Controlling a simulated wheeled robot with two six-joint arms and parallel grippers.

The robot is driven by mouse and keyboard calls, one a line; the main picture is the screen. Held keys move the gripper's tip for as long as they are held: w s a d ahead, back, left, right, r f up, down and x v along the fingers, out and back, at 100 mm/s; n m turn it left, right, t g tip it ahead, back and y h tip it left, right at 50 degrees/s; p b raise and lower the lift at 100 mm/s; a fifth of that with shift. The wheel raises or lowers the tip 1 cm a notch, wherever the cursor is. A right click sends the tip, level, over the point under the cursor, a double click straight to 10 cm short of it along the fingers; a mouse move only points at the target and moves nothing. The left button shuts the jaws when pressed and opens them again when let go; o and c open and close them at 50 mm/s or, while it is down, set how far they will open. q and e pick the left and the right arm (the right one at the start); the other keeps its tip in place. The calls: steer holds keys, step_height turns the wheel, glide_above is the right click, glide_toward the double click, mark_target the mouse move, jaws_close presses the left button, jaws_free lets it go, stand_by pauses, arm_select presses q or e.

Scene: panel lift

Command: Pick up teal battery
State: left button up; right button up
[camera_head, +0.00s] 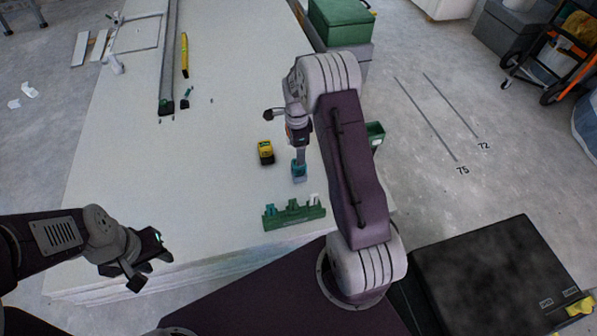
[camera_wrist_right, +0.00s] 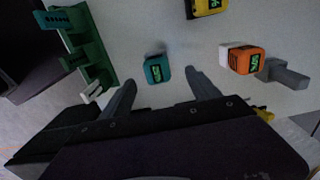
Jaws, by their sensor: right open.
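The green rack (camera_head: 294,220) holds a teal piece and a white piece. A yellow battery (camera_head: 266,152) stands left of the teal one. An orange and white block (camera_wrist_right: 243,60) shows in the wrist view. A long rail (camera_head: 168,60) and a yellow level (camera_head: 184,55) lie farther back.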

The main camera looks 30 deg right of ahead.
mark_target(299, 169)
step_height(299, 169, down, 3)
steer(key=shift+s+f+b, duration=0.1)
steer(key=shift+f+b, duration=0.05)
steer(key=shift+b, duration=1.05)
steer(key=shift+f, duration=0.25)
steer(key=f+b, duration=0.2)
steer(key=f, duration=0.1)
steer(key=f+b, duration=0.2)
steer(key=shift+s+d+f, duration=0.1)
steer(key=shift+s+d, duration=0.1)
steer(key=shift+s, duration=0.15)
